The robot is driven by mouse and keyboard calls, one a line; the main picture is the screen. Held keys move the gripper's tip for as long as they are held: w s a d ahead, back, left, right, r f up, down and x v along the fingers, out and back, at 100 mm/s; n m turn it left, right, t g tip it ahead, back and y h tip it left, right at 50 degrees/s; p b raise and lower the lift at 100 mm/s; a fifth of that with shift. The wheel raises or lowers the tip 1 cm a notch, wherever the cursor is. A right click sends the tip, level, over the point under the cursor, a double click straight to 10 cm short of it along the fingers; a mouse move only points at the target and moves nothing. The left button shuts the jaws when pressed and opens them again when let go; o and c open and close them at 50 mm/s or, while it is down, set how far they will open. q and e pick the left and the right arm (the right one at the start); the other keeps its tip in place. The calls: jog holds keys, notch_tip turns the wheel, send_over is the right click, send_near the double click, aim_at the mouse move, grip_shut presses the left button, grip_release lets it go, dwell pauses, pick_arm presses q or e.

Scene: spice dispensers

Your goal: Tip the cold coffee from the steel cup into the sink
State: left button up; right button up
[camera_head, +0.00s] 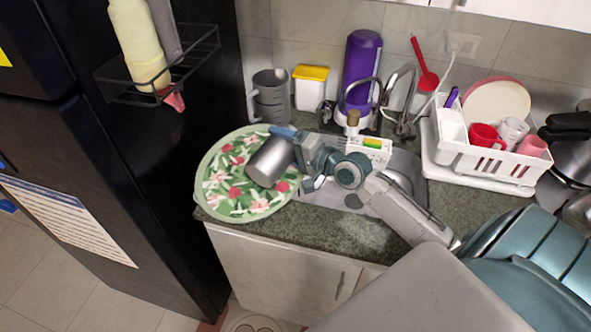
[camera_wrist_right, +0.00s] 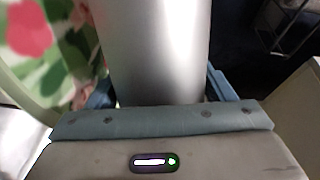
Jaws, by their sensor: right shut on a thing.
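The steel cup (camera_head: 270,162) is a plain silver cylinder, tilted, in the head view. My right gripper (camera_head: 296,146) is shut on it, and the cup is in front of the floral tray from this angle. In the right wrist view the cup (camera_wrist_right: 155,50) fills the middle between the two blue fingers (camera_wrist_right: 158,95). The inside of the cup and any coffee are hidden. The sink (camera_head: 405,170) lies right of the cup, partly covered by my right arm. My left gripper is not in view.
A round green floral tray (camera_head: 222,200) overhangs the counter's front edge. The faucet (camera_head: 400,100), a grey pitcher (camera_head: 270,97) and a purple bottle (camera_head: 360,70) stand behind. A white dish rack (camera_head: 490,165) stands to the right. A black fridge (camera_head: 130,170) bounds the left.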

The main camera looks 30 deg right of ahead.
jog(key=shift+w+d+f+m, duration=0.1)
jog(key=shift+d+f+m, duration=0.25)
jog(key=shift+m, duration=0.35)
dwell(0.6)
jog(key=shift+w+d+r+m+y+p, duration=0.15)
jog(key=shift+m+y+p, duration=0.15)
jog(key=shift+m+p, duration=0.2)
dwell(0.4)
